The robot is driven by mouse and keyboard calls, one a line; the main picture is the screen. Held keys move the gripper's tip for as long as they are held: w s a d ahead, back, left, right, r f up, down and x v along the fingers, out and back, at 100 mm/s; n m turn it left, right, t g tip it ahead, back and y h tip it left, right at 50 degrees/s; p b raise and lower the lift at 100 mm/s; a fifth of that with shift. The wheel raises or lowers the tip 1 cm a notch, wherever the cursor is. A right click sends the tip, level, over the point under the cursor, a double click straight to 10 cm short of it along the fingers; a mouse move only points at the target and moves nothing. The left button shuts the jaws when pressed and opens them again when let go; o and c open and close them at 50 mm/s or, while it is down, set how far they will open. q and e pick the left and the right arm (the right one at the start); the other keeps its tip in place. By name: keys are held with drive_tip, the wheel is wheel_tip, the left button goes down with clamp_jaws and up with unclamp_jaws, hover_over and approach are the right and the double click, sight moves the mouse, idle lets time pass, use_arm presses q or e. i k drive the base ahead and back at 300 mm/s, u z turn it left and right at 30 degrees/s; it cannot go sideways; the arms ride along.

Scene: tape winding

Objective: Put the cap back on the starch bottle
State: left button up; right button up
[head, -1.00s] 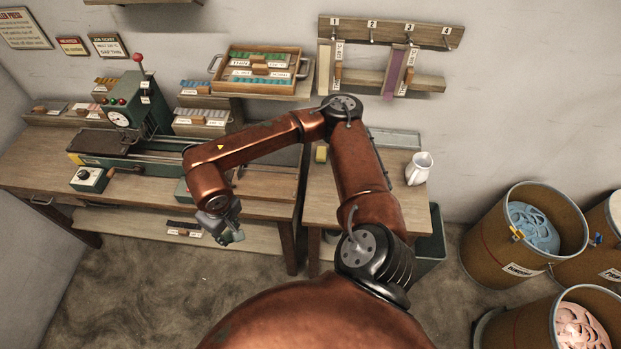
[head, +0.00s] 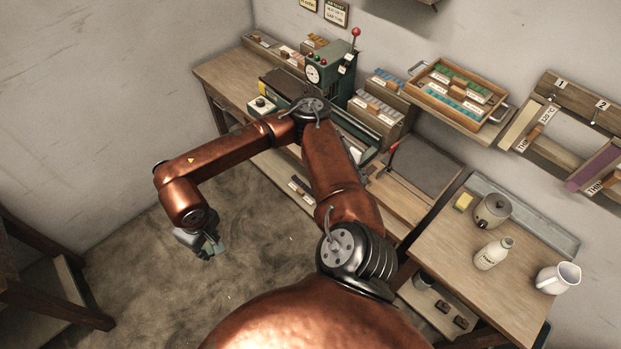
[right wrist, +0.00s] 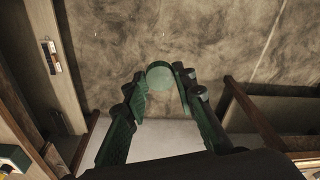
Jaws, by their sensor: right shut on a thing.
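The starch bottle (head: 494,252), white with a small label, stands upright on the small wooden table at the right of the head view. Its mouth is too small to make out clearly. My right gripper (head: 211,247) hangs over the floor at the left, well away from the bottle. In the right wrist view its green fingers (right wrist: 163,90) are shut on a round, pale green disc, which looks like the cap (right wrist: 160,76). The cap is above bare floor. My left gripper is out of view.
On the small table (head: 440,260) are a grey lidded pot (head: 491,211), a yellow sponge (head: 463,201) and a white jug (head: 558,278). The workbench with a green machine (head: 327,78) stands behind my arm. A dark wooden table (head: 60,290) is at lower left.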

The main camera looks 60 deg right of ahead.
sight(496, 251)
drive_tip(key=u, duration=0.05)
drive_tip(key=k, duration=1.65)
drive_tip(key=z, duration=2.5)
